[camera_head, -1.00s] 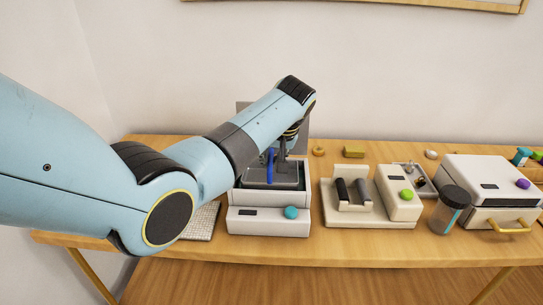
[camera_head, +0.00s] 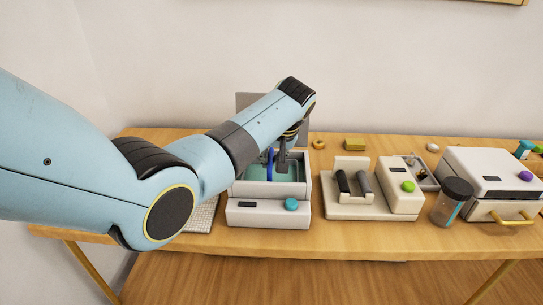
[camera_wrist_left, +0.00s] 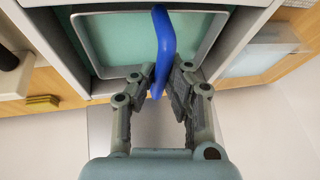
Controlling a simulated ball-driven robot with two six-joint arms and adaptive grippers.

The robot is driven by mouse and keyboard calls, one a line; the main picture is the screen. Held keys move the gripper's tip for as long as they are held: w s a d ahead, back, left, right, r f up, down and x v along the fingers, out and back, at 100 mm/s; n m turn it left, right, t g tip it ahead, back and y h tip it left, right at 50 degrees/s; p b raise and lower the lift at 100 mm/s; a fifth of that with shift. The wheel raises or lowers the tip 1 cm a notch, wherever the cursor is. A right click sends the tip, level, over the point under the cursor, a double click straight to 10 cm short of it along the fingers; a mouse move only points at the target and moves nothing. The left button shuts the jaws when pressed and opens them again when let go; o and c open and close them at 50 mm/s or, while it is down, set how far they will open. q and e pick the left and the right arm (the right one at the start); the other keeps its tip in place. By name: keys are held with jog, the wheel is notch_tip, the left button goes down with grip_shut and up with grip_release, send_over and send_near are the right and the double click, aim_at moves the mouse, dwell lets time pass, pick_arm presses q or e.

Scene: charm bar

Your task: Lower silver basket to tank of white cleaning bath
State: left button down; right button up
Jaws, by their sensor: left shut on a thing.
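The white cleaning bath (camera_head: 265,215) stands on the table, with its tank (camera_head: 296,188) open at the top and teal liquid inside. The silver basket's blue handle (camera_head: 270,165) stands up out of the tank. The silver basket's rim (camera_wrist_left: 208,45) shows inside the tank walls in the left wrist view, with teal within it. My left gripper (camera_head: 282,163) is above the tank, shut on the blue handle (camera_wrist_left: 163,45); its fingers (camera_wrist_left: 158,90) show in the left wrist view. The basket's bottom is hard to make out. My right gripper is not in view.
A grey panel (camera_head: 245,100) stands behind the bath. Right of it are a white roller device (camera_head: 375,210), a dark-lidded jar (camera_head: 452,203) and a white box with a gold handle (camera_head: 490,170). A keypad-like white mat (camera_head: 203,218) lies left of the bath.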

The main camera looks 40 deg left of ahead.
pick_arm(q)
jog(key=shift+f+b, duration=0.55)
jog(key=shift+f, duration=0.95)
jog(key=shift+f+b, duration=0.2)
jog(key=shift+b, duration=0.15)
jog(key=c, duration=1.3)
grip_release()
jog(key=v, duration=1.2)
